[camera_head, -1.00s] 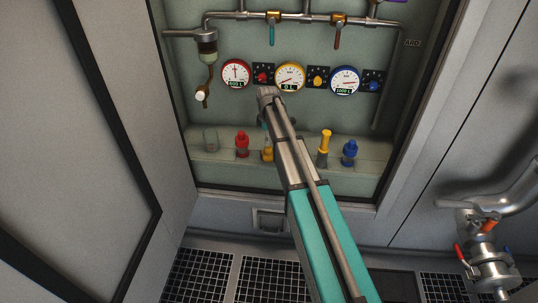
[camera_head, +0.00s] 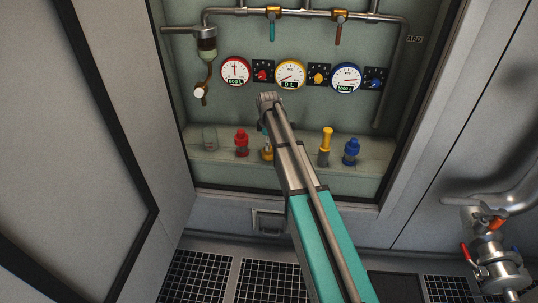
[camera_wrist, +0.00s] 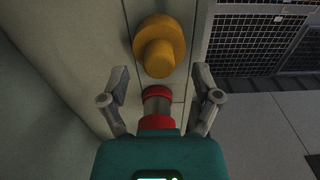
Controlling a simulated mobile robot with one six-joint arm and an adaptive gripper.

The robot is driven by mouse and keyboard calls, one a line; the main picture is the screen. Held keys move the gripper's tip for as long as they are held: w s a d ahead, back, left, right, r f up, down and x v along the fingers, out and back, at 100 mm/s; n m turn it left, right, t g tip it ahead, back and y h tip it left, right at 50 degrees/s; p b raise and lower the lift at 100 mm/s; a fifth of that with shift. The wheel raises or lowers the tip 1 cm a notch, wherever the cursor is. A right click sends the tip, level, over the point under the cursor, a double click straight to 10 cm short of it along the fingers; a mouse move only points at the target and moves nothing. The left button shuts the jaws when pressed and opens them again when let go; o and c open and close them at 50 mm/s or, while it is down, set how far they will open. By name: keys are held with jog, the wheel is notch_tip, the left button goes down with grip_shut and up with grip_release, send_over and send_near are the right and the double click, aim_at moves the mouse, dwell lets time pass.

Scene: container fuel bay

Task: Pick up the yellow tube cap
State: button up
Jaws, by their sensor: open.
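A yellow tube cap (camera_wrist: 160,58) with a broad round rim and a narrower knob shows at the top of the wrist view, just beyond my fingertips. My gripper (camera_wrist: 160,78) is open, with one finger on each side, and the cap is not between them. A red and metal cylinder (camera_wrist: 157,105) shows between the fingers; I cannot tell whether it is gripped or part of my tool. In the head view my arm covers most of my gripper and part of a yellowish piece (camera_head: 267,153) on the shelf. A taller yellow piece (camera_head: 325,146) stands to its right.
A red piece (camera_head: 241,143) and a clear glass (camera_head: 210,139) stand left on the shelf (camera_head: 300,180), and a blue piece (camera_head: 351,152) stands at the right. Gauges (camera_head: 290,74) and pipes line the wall behind. Dark floor grating (camera_wrist: 255,45) shows beyond the shelf edge.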

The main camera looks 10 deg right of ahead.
jog(key=shift+f+b, duration=0.6)
jog(key=shift+f, duration=0.25)
grip_shut()
jog(key=shift+r, duration=0.2)
dwell(0.4)
notch_tip(320, 180, up, 2)
jog(key=shift+p, duration=1.2)
jog(key=s+r+p, duration=1)
jog(key=s, duration=0.4)
jog(key=shift+a+r+p, duration=0.3)
jog(key=shift+a+p, duration=0.05)
jog(key=shift+a, duration=0.05)
